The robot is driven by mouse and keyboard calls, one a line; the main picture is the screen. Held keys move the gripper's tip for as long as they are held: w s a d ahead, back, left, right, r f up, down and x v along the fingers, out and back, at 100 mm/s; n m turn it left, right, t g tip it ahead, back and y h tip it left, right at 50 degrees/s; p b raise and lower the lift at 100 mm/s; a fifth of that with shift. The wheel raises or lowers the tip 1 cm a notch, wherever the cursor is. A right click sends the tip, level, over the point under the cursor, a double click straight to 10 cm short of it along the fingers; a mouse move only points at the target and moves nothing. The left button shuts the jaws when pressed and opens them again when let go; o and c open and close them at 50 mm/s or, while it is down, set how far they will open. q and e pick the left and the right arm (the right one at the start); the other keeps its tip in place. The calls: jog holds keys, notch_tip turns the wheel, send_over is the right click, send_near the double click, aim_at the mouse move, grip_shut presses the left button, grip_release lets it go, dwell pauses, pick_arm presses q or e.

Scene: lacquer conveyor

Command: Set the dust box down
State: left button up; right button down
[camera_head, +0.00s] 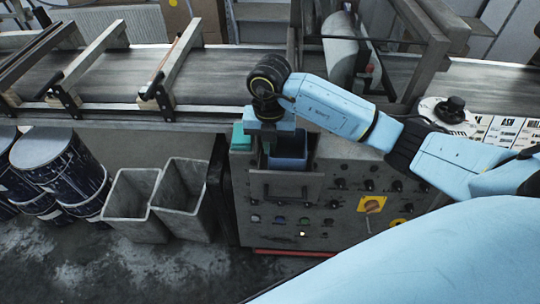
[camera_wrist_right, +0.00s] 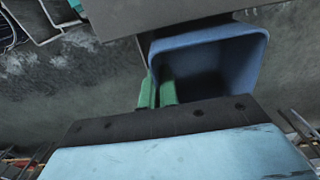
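The dust box looks like the open blue box (camera_head: 289,150) at the upper front of the grey control cabinet (camera_head: 240,190), in or at a bay there. In the right wrist view the empty blue box (camera_wrist_right: 212,45) shows its open top and dark inside. My right gripper (camera_wrist_right: 157,92) has its green fingers on either side of the box's wall at the near left corner and appears shut on it. In the head view this gripper (camera_head: 270,135) is above the box's left side, its fingertips mostly hidden. My left gripper is in neither view.
Two open grey bins (camera_head: 183,200) stand on the floor left of the cabinet, with dark drums (camera_head: 60,170) beyond them. A conveyor (camera_head: 120,75) runs behind. A round device (camera_head: 447,112) and printed cards (camera_head: 505,130) lie at the right. The front floor is bare.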

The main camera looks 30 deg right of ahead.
jog(key=shift+f, duration=2.45)
jog(key=shift+f, duration=0.1)
jog(key=c, duration=1.7)
grip_release()
notch_tip(320, 180, up, 12)
jog(key=shift+r+b, duration=0.15)
jog(key=shift+b, duration=0.15)
